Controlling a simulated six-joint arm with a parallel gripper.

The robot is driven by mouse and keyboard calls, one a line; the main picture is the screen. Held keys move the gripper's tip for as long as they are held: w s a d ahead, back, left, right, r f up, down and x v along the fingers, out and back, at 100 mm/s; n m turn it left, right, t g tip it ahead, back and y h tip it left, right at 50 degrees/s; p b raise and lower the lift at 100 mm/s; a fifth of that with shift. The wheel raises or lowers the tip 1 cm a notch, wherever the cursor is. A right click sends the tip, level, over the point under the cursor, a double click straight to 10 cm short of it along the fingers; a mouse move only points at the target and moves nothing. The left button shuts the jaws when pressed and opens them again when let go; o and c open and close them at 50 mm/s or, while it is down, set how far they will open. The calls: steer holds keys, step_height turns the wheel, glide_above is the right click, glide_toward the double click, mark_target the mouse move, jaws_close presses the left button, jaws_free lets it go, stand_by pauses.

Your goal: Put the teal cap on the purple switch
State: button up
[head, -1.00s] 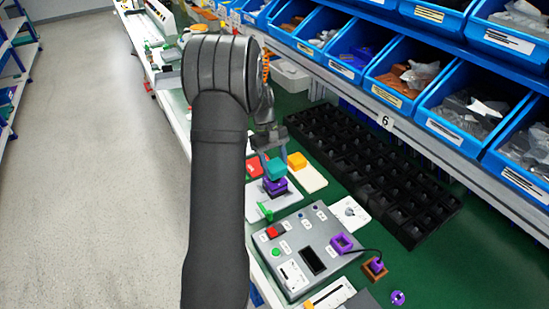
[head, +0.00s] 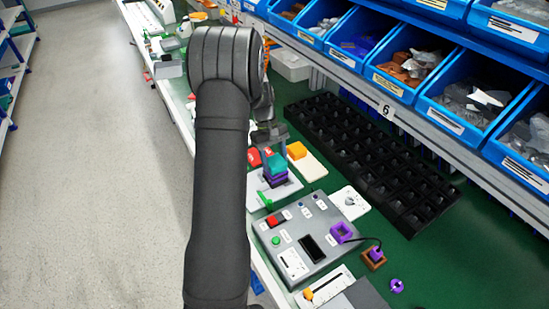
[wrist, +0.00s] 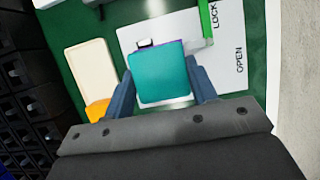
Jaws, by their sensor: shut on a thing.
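The teal cap (head: 277,163) sits directly above the purple switch (head: 276,179) in the head view. The cap looks upright and on or very close to the switch; a gap cannot be told. In the wrist view the teal cap (wrist: 160,76) fills the space between the blue-grey fingers of my gripper (wrist: 160,70), one on each side. My gripper is shut on it. Only thin purple edges show around the cap there, so most of the switch is hidden. The switch stands on a light plate (wrist: 222,62) marked LOCK and OPEN.
A green lever (wrist: 207,20) stands beside the cap on the plate. A cream plate with an orange block (head: 297,150) lies to the right. A grey control panel (head: 308,238) is nearer the camera. A black compartment tray (head: 425,213) lies at right, below blue bins.

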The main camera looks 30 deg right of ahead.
steer(key=o, duration=1)
steer(key=shift+o, duration=0.2)
steer(key=v, duration=1.7)
steer(key=shift+w+r, duration=0.15)
steer(key=x, duration=1.7)
steer(key=shift+r, duration=0.15)
